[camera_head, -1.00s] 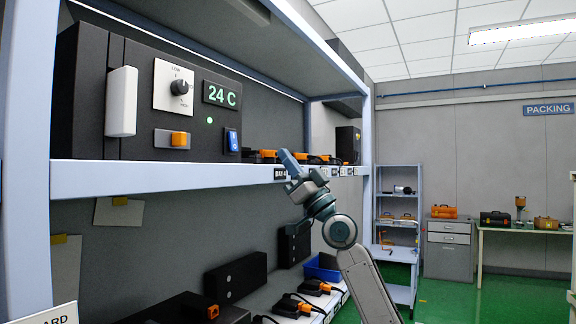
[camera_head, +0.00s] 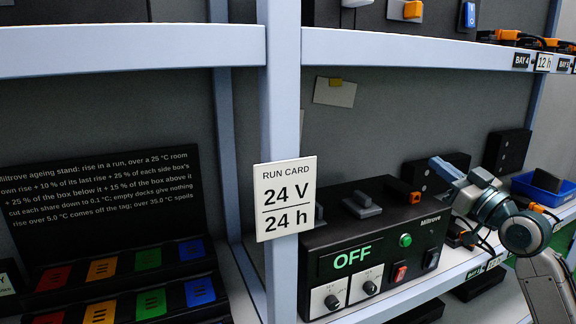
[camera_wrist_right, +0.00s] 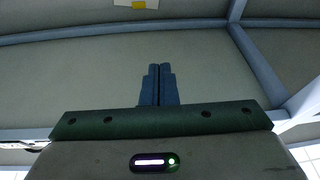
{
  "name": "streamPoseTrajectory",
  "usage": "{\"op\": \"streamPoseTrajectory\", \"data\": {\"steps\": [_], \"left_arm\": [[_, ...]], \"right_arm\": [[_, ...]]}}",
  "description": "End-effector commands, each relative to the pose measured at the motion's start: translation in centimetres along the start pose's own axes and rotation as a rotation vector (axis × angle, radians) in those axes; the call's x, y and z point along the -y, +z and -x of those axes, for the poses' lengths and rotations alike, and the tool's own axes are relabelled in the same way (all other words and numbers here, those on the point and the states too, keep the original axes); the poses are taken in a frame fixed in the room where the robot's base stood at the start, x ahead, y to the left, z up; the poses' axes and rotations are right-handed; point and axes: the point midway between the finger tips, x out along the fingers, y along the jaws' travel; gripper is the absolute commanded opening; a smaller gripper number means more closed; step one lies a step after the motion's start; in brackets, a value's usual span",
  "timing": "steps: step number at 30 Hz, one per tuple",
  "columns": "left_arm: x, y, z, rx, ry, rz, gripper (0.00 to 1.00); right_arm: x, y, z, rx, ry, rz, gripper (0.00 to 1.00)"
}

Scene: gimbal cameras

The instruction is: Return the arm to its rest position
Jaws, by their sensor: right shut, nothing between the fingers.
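My right gripper (camera_head: 440,166) is in the right half of the head view, raised in front of the shelf stand with its fingers pointing up and to the left. In the right wrist view its two blue fingers (camera_wrist_right: 158,85) are pressed together with nothing between them. My right arm (camera_head: 530,240) comes up from the lower right corner. The gripper overlaps the space to the right of the black Miltrove unit (camera_head: 330,238) in the picture; whether it touches anything there I cannot tell. My left gripper is not in view.
The Miltrove unit, reading OFF, stands on the lower shelf. A run card (camera_head: 285,199) reading 24 V, 24 h hangs on the post. The upper shelf edge (camera_head: 420,48) runs above the gripper. A blue bin (camera_head: 543,188) stands at right.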

Motion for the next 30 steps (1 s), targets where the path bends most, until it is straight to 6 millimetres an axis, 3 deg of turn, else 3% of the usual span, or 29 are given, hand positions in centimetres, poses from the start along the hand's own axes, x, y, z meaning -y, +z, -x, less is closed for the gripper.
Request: {"op": "streamPoseTrajectory", "data": {"steps": [1, 6, 11, 15, 18, 21, 24, 30], "left_arm": [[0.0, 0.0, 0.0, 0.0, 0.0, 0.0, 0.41], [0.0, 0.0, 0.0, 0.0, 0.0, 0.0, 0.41], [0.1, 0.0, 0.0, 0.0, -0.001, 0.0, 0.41], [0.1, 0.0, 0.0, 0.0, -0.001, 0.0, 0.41], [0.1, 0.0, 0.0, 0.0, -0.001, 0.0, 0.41], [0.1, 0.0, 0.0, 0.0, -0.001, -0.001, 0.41], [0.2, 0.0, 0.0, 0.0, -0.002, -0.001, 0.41], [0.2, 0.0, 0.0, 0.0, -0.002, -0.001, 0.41]], "right_arm": [[1.7, 4.0, 0.9, 0.081, -0.008, -0.009, 0.0], [6.9, 15.1, 5.4, 0.349, -0.008, -0.018, 0.0], [11.8, 24.0, 12.2, 0.613, 0.019, -0.038, 0.0], [15.9, 29.8, 19.5, 0.845, 0.067, -0.062, 0.0], [18.5, 32.6, 25.2, 1.008, 0.116, -0.082, 0.0], [20.6, 34.1, 30.4, 1.15, 0.17, -0.101, 0.0], [22.1, 34.7, 34.6, 1.262, 0.218, -0.116, 0.0], [24.4, 34.8, 40.8, 1.426, 0.301, -0.14, 0.0]]}}
